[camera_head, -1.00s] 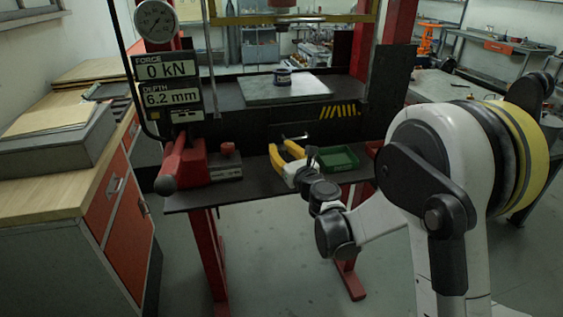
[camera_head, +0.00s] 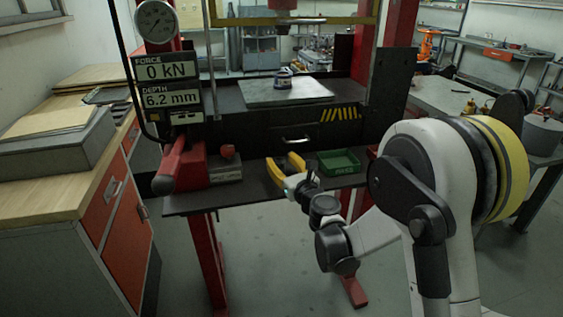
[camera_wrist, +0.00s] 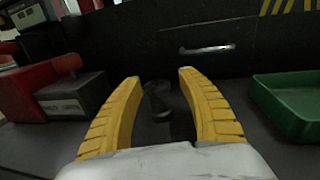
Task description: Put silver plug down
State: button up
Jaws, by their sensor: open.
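My gripper (camera_head: 282,160) is over the dark shelf at the front of the press, its two yellow fingers apart. In the wrist view the open gripper (camera_wrist: 158,76) has a small dark grey plug-like piece (camera_wrist: 157,100) between its fingers. It seems to stand upright on the shelf, with a gap to each finger. It looks dark rather than silver, so I cannot be sure that it is the silver plug. The fingers and wrist hide it in the head view.
A green tray (camera_head: 338,162) stands on the shelf to the right, also in the wrist view (camera_wrist: 290,102). A red-topped grey block (camera_head: 225,166) is to the left. A drawer handle (camera_head: 296,139) is behind. A small round part (camera_head: 283,78) sits on the press plate (camera_head: 300,92).

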jog(key=p+v, duration=0.1)
jog(key=v, duration=1.1)
jog(key=d+r+m+t+h, duration=0.2)
jog(key=d+r+m+h, duration=0.3)
jog(key=d+r+m, duration=0.4)
jog(key=s+d+m+g+h, duration=0.45)
jog(key=s+d+m, duration=0.4)
jog(key=m, duration=0.85)
jog(key=s+f+m+g+y, duration=0.1)
jog(key=s+f+m+g, duration=0.2)
jog(key=s+m, duration=0.4)
jog(key=s+f+m+g+y, duration=0.1)
jog(key=s+f+m+g, duration=0.3)
jog(key=s+m, duration=0.4)
jog(key=s+a, duration=0.1)
jog(key=s, duration=0.3)
jog(key=shift+s+f, duration=0.3)
